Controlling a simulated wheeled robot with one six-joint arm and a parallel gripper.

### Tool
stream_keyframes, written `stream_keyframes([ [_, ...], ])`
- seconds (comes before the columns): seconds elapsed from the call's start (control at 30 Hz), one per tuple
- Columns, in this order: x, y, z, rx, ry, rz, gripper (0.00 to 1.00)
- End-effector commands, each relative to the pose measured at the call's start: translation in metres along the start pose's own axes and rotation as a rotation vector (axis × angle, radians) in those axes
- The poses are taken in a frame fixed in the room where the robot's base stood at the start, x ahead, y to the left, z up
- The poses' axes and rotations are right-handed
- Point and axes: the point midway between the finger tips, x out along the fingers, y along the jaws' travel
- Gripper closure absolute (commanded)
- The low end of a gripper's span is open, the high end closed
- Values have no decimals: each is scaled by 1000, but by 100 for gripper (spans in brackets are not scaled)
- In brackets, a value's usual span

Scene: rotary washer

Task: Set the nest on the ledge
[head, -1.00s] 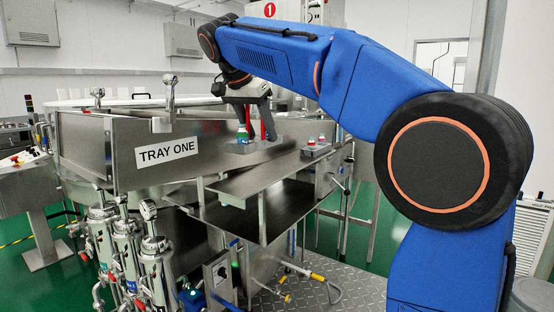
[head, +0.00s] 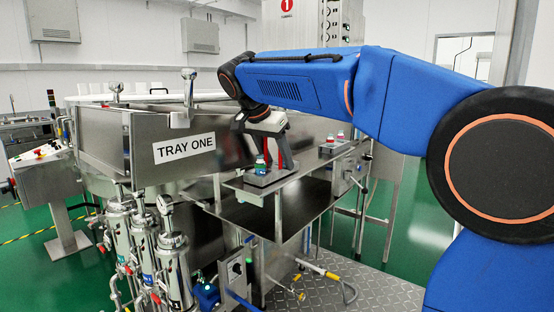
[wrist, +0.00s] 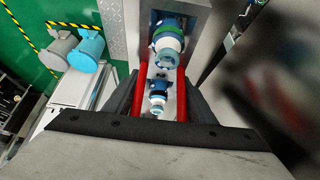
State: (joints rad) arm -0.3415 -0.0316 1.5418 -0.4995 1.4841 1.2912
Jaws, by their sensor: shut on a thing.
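The nest (head: 268,180) is a small grey block that carries vials (head: 261,168) with green, white and blue parts. My gripper (head: 275,160) points down with its red fingers shut on the nest. The nest is over the steel ledge (head: 245,189), in front of the tray labelled TRAY ONE; I cannot tell whether it touches the ledge. The lower part of the nest is mostly hidden there.
A second grey holder with red-capped vials (head: 340,138) stands on the ledge's right side. The steel wall of TRAY ONE (head: 150,155) rises left of the ledge. A lower steel shelf (head: 295,205) lies beneath.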

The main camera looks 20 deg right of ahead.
Motion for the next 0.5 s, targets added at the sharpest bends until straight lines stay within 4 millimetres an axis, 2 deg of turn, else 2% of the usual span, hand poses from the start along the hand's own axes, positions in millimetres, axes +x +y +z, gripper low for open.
stream_keyframes([
  [0.37, 2, 0, 1, 0, 1, -1, 79],
  [0.4, 3, 0, 2, 0, 0, -1, 45],
  [0.47, 3, 0, 2, 0, 0, -1, 31],
  [0.5, 3, 0, 2, 0, 0, -1, 31],
])
